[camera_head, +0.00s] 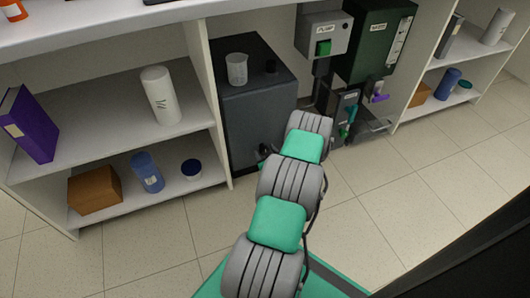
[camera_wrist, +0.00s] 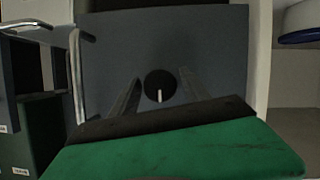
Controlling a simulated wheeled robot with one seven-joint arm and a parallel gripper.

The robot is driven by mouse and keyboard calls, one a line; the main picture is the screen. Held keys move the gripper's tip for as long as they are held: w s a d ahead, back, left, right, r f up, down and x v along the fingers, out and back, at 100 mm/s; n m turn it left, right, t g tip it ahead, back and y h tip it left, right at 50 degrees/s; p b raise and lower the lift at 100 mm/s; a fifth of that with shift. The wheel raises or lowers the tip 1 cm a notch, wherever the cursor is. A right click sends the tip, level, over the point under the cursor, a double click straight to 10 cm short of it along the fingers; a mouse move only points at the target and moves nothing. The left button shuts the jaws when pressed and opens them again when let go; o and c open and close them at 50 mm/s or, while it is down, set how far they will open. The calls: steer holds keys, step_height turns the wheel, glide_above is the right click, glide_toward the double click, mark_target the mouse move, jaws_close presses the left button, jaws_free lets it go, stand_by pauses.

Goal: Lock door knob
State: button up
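The door knob (camera_wrist: 160,84) is a round black disc with a short white mark on its lower half, pointing down in the wrist view. It sits on the dark grey cabinet door (camera_wrist: 105,65). My gripper (camera_wrist: 159,76) is open, with one grey finger on each side of the knob and a visible gap on both sides. I cannot tell how far the fingertips are from the door. In the head view the dark grey cabinet (camera_head: 238,125) stands beneath the bench, and my arm reaches to its front. The knob is hidden there, and the gripper is mostly hidden.
The floor in front is clear.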

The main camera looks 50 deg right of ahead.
steer(key=c, duration=1.1)
steer(key=shift+f+b, duration=0.1)
steer(key=shift+b, duration=0.2)
steer(key=m+t+y+b, duration=0.1)
steer(key=m+b, duration=0.1)
steer(key=shift+f+m+y+b, duration=0.1)
steer(key=shift+m+y+b, duration=0.2)
steer(key=shift+m, duration=0.1)
steer(key=m+t+y+b, duration=0.1)
steer(key=m+b, duration=0.2)
steer(key=shift+y, duration=0.3)
jaws_close()
jaws_free()
steer(key=m+t+y, duration=0.1)
steer(key=m, duration=0.2)
steer(key=shift+t+b, duration=0.35)
steer(key=shift+t, duration=0.05)
steer(key=m+t, duration=0.1)
steer(key=m, duration=0.1)
steer(key=m+y, duration=0.1)
steer(key=m, duration=0.1)
steer(key=shift+r+t, duration=0.2)
steer(key=shift+t, duration=0.2)
